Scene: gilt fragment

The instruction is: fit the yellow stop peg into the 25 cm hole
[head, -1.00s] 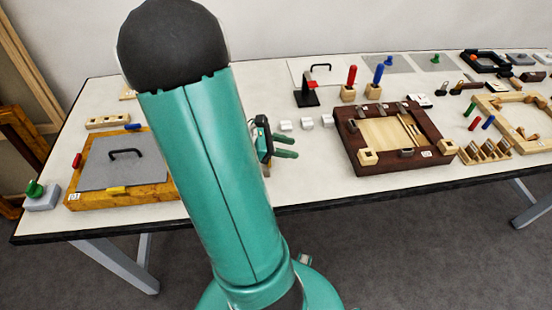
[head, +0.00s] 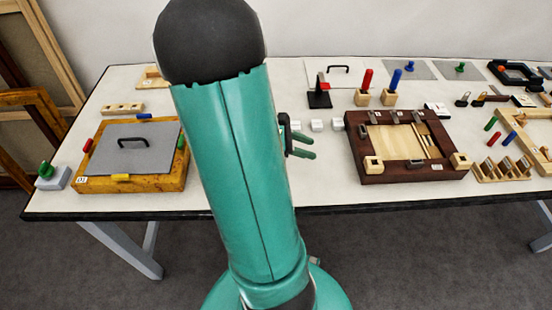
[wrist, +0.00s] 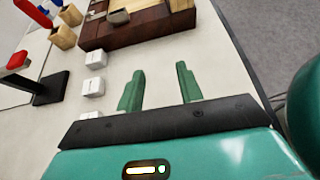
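A small yellow peg (head: 121,177) shows at the front edge of an orange-brown wooden box (head: 88,186) with a grey top and black handle, on the left of the table. I cannot tell how it is seated. Red (head: 87,145), blue (head: 144,116) and green (head: 181,142) pieces sit at the box's other sides. I cannot tell which hole is the 25 cm one. My gripper (head: 308,147) is to the right of this box, partly hidden by my arm. In the wrist view my gripper (wrist: 160,88) is open and empty, fingers apart over bare white table.
A light strip with holes (head: 123,108) lies behind the box. Small white blocks (wrist: 93,87) are near my gripper. A dark wooden frame (head: 372,168) stands to the right, and a black stand with a red top (head: 319,98) behind. The table's front edge (head: 250,212) is close.

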